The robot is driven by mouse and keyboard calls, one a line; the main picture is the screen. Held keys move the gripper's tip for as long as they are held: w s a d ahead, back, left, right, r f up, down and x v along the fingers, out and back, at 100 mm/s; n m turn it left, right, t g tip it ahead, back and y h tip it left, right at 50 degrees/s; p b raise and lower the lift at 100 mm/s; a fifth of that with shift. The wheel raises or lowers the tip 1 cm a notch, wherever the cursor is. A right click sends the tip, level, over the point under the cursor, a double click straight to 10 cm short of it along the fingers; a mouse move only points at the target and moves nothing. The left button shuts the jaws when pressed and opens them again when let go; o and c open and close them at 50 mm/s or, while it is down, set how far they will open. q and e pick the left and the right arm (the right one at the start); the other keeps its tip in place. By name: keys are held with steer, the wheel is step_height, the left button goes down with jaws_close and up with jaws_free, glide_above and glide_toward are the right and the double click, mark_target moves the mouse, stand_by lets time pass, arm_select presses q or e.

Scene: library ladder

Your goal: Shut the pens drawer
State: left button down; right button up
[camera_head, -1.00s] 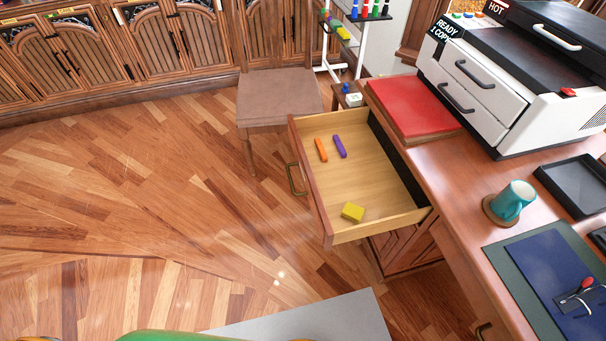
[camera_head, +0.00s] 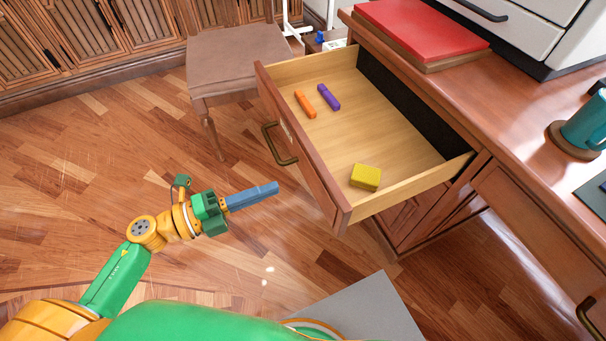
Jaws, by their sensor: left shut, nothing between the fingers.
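The pens drawer (camera_head: 302,158) stands pulled well out of the wooden desk, its front facing left. A dark metal handle (camera_head: 279,144) is on that front. In the drawer lie an orange pen-like piece (camera_head: 305,104), a purple one (camera_head: 329,97) and a yellow block (camera_head: 366,177). My left gripper (camera_head: 274,188) is shut and empty, with blue fingers pointing right. In the picture it shows left of the drawer front, below the handle, with a gap to the front. My right gripper is not in view.
The desk top (camera_head: 470,90) holds a red folder or book (camera_head: 425,30), a white machine (camera_head: 530,28) and a teal mug (camera_head: 586,122). A brown chair (camera_head: 237,62) stands behind the drawer.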

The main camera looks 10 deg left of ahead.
mark_target(317, 172)
arm_select(q)
steer(key=x, duration=0.8)
steer(key=shift+a, duration=0.1)
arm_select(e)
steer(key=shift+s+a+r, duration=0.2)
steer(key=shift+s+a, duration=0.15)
